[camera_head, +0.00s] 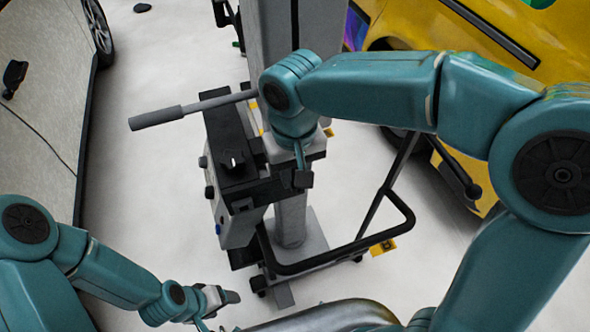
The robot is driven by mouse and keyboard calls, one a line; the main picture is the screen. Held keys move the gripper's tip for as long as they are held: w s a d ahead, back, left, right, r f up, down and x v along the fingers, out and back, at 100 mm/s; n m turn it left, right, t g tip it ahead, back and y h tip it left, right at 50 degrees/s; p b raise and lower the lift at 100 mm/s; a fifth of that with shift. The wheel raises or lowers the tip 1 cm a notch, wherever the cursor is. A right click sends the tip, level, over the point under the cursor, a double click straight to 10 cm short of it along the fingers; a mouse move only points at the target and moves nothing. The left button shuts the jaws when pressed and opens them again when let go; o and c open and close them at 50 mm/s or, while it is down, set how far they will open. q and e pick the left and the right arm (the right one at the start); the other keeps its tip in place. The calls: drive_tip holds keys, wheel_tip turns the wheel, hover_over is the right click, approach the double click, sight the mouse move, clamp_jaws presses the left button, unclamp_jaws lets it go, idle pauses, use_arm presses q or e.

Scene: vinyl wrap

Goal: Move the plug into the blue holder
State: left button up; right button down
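My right arm reaches in from the right over a black and grey machine (236,185). Its gripper (303,178) points down beside the machine's right side; I cannot tell whether it is open or holds anything. My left gripper (222,299) is low in the view, in front of the machine and apart from it; its fingers are too small to read. A small dark upright piece (232,160) stands on the machine's black top, and I cannot tell whether it is the plug. A tiny blue spot (218,229) shows on the machine's lower front. I cannot make out a blue holder clearly.
A grey-handled lever (156,117) sticks out left from the machine. A black bent tube frame (345,258) surrounds its base at the lower right. A pale car (45,85) stands at left, a yellow car (420,25) at upper right. Pale floor (140,190) lies open left of the machine.

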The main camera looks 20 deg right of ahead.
drive_tip(key=shift+w, duration=0.15)
drive_tip(key=c, duration=1)
unclamp_jaws()
drive_tip(key=shift+o, duration=0.9)
drive_tip(key=shift+w, duration=0.1)
drive_tip(key=shift+r, duration=0.4)
wheel_tip(320, 180, up, 16)
drive_tip(key=shift+f+p, duration=0.2)
drive_tip(key=shift+p, duration=0.15)
drive_tip(key=shift+f, duration=0.1)
